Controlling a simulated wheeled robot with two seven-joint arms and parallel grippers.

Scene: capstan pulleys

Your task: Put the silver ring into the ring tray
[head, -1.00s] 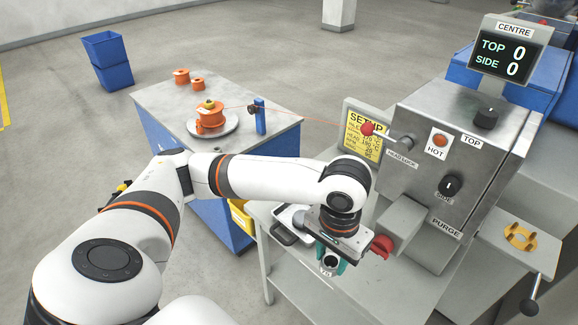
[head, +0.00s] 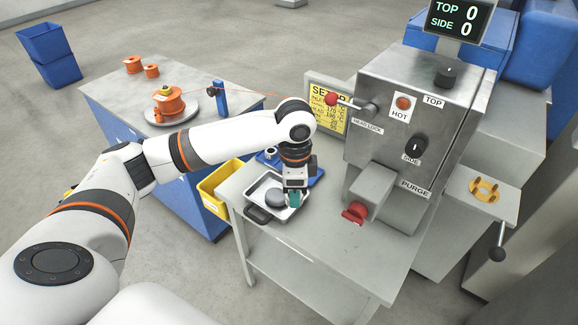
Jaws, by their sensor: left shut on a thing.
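My left gripper (head: 294,202), with teal fingertips, points down at the right side of a pale, shallow tray (head: 254,191) with a dark handle, on the light grey bench. It is shut on the silver ring, which is mostly hidden by the fingers and wrist in the head view. A dark grey round piece (head: 274,197) lies in the pale tray, left of the fingertips. Behind my wrist is a blue tray (head: 317,176), partly covered by my arm, with a small silvery round piece (head: 271,153) at its left part. I cannot tell which is the ring tray. My right gripper is not in view.
A yellow bin (head: 214,203) stands left of the pale tray. The bench front is clear. Orange spools (head: 168,101) stand on the cabinet behind my arm.

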